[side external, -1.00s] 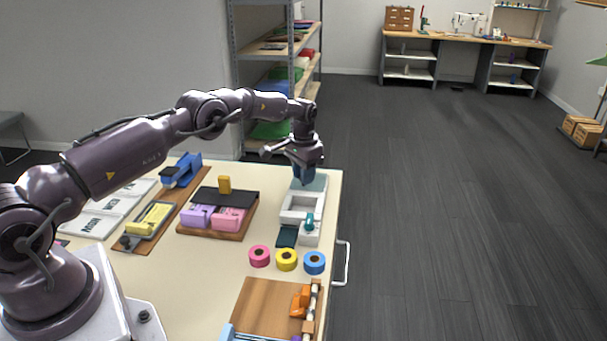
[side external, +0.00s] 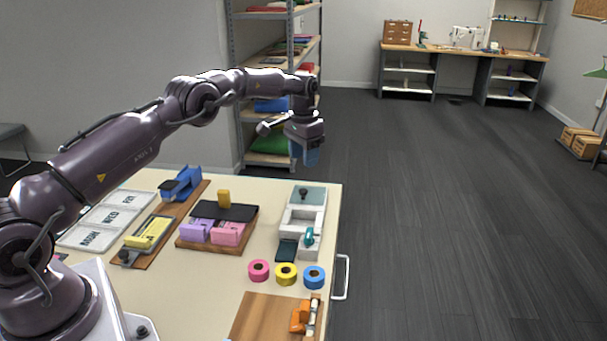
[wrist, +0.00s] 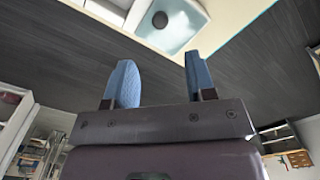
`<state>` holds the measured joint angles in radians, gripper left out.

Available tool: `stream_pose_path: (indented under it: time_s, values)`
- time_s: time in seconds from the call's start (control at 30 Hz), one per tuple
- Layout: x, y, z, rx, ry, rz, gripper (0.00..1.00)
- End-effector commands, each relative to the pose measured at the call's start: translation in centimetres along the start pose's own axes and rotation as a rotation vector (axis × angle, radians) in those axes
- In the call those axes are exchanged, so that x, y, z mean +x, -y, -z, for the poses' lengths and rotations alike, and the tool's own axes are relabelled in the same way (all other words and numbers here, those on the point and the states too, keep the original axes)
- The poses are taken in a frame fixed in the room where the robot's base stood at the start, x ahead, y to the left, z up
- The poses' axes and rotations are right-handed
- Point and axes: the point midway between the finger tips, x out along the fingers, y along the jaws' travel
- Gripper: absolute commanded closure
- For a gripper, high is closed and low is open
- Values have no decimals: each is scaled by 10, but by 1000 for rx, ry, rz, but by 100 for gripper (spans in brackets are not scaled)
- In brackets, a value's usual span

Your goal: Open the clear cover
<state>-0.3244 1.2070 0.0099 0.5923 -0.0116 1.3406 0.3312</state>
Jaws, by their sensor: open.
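The clear cover (side external: 316,194) is a pale green see-through panel with a dark round knob (side external: 303,192). It lies over the far end of a white box (side external: 285,222) near the table's right edge and looks flat. In the wrist view the cover (wrist: 184,32) and its dark knob (wrist: 160,19) show at the top, beyond my fingertips. My gripper (side external: 306,158) is above and apart from the cover, pointing down. Its two blue fingers are spread and empty in the wrist view (wrist: 160,65).
Pink, yellow and blue tape rolls (side external: 286,273) lie in front of the box. A wooden stand with purple and pink blocks (side external: 215,245) is to its left. A teal piece (side external: 309,236) sits at the box's near end. Open floor lies to the right.

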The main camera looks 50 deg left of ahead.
Motion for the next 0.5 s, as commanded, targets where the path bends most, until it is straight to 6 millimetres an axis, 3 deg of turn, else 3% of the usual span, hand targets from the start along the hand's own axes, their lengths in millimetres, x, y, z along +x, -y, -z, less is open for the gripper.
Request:
stream_pose_path:
  time_s: [0.2, 0.5]
  values:
    - [-29, 0, 0, 0, -2, 0, 50]
    - [-34, 0, 0, 0, 0, -1, 50]
